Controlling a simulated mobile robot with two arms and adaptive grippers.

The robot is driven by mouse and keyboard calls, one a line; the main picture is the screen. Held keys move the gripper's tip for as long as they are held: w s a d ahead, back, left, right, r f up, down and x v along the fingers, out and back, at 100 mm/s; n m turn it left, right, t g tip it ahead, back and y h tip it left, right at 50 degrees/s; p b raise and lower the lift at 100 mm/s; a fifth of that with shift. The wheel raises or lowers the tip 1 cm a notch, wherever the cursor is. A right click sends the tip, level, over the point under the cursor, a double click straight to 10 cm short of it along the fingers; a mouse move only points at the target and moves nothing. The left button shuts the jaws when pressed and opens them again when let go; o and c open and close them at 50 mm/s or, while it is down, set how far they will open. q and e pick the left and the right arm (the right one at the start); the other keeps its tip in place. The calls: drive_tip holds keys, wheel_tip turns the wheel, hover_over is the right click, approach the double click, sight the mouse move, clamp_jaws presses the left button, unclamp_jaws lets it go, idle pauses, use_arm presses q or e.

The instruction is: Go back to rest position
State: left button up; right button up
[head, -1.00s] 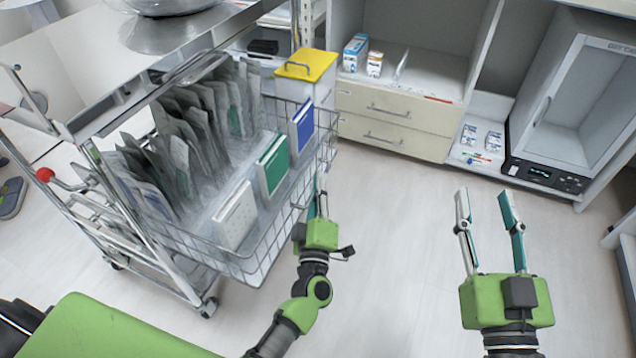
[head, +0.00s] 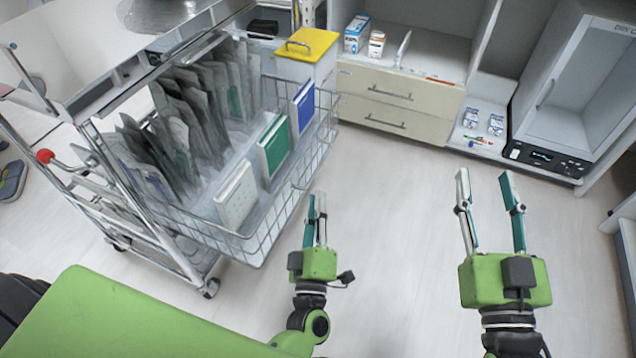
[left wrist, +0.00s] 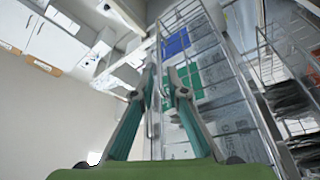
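My left gripper (head: 316,206) is in the middle of the head view, just right of the wire basket's lower right side, apart from it. Its two fingers stand a little apart, with nothing between them; they also show in the left wrist view (left wrist: 166,82), with a gap between the tips. My right gripper (head: 484,180) is at the right over bare floor, its fingers wide apart and empty.
A steel cart with a wire basket (head: 322,150) stands at the left, holding several pouches and white, green (head: 273,147) and blue (head: 303,106) boxes. A yellow-lidded bin (head: 308,46) is behind it. Drawers (head: 392,102) and a glass-fronted cabinet (head: 566,100) line the back. The central floor is clear.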

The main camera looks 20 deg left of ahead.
use_arm(q)
drive_tip(key=shift+v, duration=0.95)
